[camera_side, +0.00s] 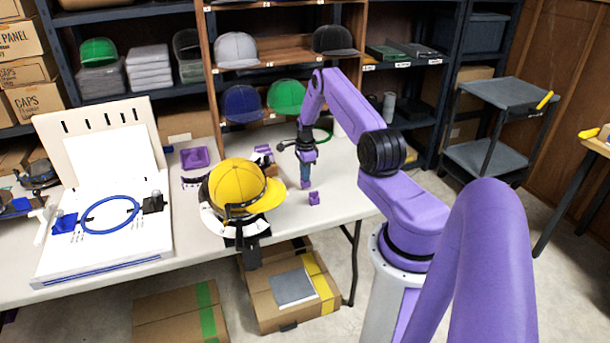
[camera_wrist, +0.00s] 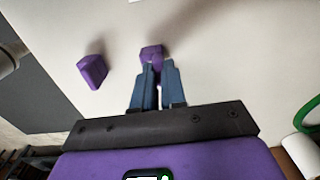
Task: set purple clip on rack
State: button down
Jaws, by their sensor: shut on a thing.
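My gripper (camera_side: 306,176) points down over the white table. In the wrist view, its two blue fingers (camera_wrist: 157,70) are shut on a small purple clip (camera_wrist: 151,52), which shows at and between the fingertips. In the side view the held clip is too small to make out clearly. A second small purple piece (camera_side: 314,198) lies on the table near the gripper; in the wrist view it (camera_wrist: 92,71) sits apart, to the left of the fingers. I cannot tell surely which thing is the rack; a small purple-and-black fixture (camera_side: 264,155) stands left of my gripper.
A yellow cap (camera_side: 238,182) sits on a stand left of the gripper. A purple tray (camera_side: 195,157) and a white board with a blue hoop (camera_side: 110,215) are farther left. A green ring (camera_side: 322,134) lies behind. Shelves with caps (camera_side: 236,49) rise at the back.

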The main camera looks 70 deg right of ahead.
jog(key=shift+f, duration=0.4)
jog(key=shift+f, duration=0.15)
jog(key=c, duration=1.2)
grip_release()
